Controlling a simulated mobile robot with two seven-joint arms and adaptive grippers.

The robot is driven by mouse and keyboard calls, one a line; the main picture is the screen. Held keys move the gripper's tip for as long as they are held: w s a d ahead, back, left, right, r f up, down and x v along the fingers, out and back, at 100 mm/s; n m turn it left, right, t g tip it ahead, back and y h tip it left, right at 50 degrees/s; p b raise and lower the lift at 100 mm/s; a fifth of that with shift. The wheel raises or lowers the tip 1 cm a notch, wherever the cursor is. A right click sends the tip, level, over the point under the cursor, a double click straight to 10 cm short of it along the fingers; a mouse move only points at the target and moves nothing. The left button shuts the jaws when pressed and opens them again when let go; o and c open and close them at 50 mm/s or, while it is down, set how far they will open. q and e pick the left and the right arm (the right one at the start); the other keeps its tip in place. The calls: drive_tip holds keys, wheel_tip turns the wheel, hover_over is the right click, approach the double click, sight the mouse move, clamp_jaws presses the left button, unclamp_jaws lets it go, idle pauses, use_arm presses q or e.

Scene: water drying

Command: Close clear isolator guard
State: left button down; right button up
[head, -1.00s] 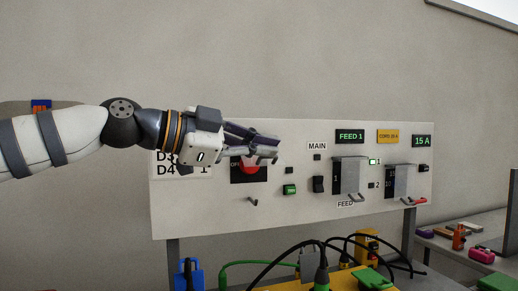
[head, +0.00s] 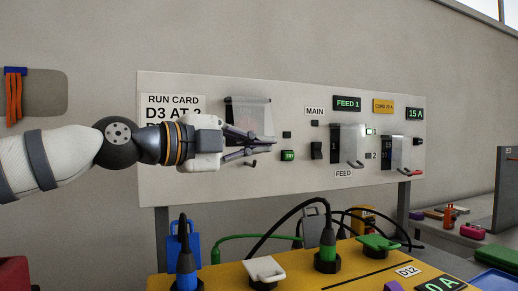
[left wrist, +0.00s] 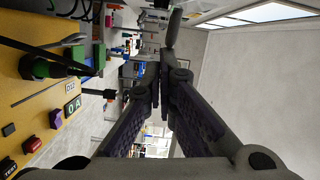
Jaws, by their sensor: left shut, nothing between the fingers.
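The clear isolator guard (head: 257,112) shows as a see-through pane over the dark isolator plate at the left of the white panel. Faint lettering shows through it, and its lower part is partly hidden by my gripper. I cannot tell whether it sits fully flush. My left gripper (head: 272,142) is shut and empty, just below and in front of the guard, pointing right. I cannot tell whether it touches the guard. In the left wrist view its fingers (left wrist: 164,78) converge with nothing between them. My right gripper is not in view.
A yellow unit (head: 330,277) with plugs and cables stands below. Bare wall lies above the panel.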

use_arm(q)
drive_tip(key=shift+w+a+f+m+b, duration=0.3)
drive_tip(key=shift+w+f+b, duration=0.1)
drive_tip(key=shift+w+f, duration=0.15)
drive_tip(key=shift+w+a+f+m+b, duration=0.15)
drive_tip(key=shift+w+f+m+b, duration=0.2)
drive_tip(key=shift+w, duration=0.2)
